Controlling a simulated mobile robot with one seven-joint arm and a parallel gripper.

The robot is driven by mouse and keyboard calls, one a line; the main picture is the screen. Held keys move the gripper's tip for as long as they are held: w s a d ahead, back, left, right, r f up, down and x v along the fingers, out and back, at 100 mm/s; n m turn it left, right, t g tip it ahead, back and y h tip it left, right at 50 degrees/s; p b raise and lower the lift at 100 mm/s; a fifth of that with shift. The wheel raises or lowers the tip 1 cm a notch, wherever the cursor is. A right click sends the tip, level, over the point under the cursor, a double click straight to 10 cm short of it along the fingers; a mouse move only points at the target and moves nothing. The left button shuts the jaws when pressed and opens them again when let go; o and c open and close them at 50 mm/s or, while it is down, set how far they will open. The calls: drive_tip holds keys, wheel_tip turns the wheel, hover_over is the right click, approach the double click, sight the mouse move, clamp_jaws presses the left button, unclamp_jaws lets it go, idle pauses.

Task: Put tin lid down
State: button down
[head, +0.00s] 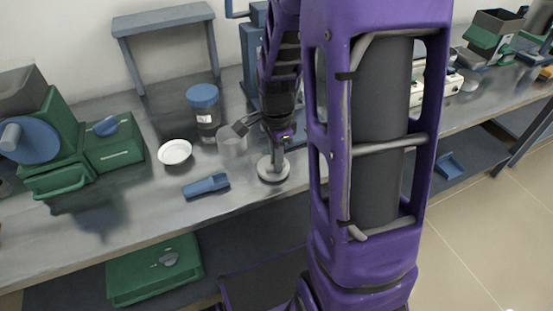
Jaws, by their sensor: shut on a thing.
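My gripper (276,146) points down over the bench near its front edge, in the middle of the head view. It is shut on a round pale grey disc with an upright stem, which looks like the tin lid (272,172). The lid is roughly level, at or just above the bench top; I cannot tell if it touches. My wrist hides part of the area behind, and the fingertips are too small to see clearly.
A blue-capped jar (204,112) stands behind the tin. A white dish (174,152) and a blue tool (206,186) lie to the left on the bench (150,205). Green machines (110,148) fill the far left. A grey stand (165,20) is at the back.

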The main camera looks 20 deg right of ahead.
drive_tip(key=shift+f, duration=0.2)
drive_tip(key=c, duration=0.9)
unclamp_jaws()
drive_tip(key=shift+o, duration=0.2)
drive_tip(key=shift+r, duration=0.1)
wheel_tip(320, 180, up, 12)
drive_tip(key=p, duration=0.3)
drive_tip(key=shift+r, duration=0.15)
